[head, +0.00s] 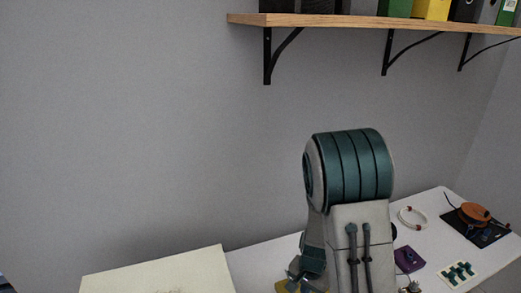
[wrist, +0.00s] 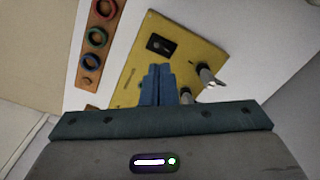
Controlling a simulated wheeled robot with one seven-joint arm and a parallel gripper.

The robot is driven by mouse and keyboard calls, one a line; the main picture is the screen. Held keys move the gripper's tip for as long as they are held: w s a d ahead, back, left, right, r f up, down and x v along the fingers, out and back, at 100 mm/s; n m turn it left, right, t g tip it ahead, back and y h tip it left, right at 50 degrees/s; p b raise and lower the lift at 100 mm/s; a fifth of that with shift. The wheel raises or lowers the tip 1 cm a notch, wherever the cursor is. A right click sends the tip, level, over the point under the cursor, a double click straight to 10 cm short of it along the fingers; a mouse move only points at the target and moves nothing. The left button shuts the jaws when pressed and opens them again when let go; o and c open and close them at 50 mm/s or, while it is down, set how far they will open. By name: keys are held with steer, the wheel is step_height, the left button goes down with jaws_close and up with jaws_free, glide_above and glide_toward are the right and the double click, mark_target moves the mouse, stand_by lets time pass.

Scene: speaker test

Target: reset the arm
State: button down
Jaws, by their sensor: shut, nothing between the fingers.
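My gripper (wrist: 157,88) shows in the wrist view with its two blue fingers together and nothing between them. The fingers point over a yellow board (wrist: 188,45). Whether the fingertips touch the board cannot be told. My arm fills the middle of the head view and hides part of the table behind it.
The yellow board bears a black part (wrist: 160,45) and metal posts (wrist: 210,78) close to my fingers. A wooden strip (wrist: 90,72) with coloured rings lies left of it. The white table (head: 262,262) holds a purple item (head: 408,260) and an orange device (head: 474,213). A shelf (head: 340,20) hangs above.

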steer(key=s+a+r+n+t+y, duration=0.1)
steer(key=s+r+n, duration=0.1)
steer(key=r, duration=0.6)
steer(key=s+r+n+t, duration=0.1)
steer(key=s+r+n, duration=0.1)
steer(key=r, duration=0.6)
steer(key=s+d+r+n+t+h+b, duration=0.1)
steer(key=s+r+n, duration=0.3)
steer(key=s+r, duration=0.5)
steer(key=shift+s+d+r+t, duration=0.2)
steer(key=shift+s+r+t, duration=0.1)
steer(key=shift+s, duration=0.45)
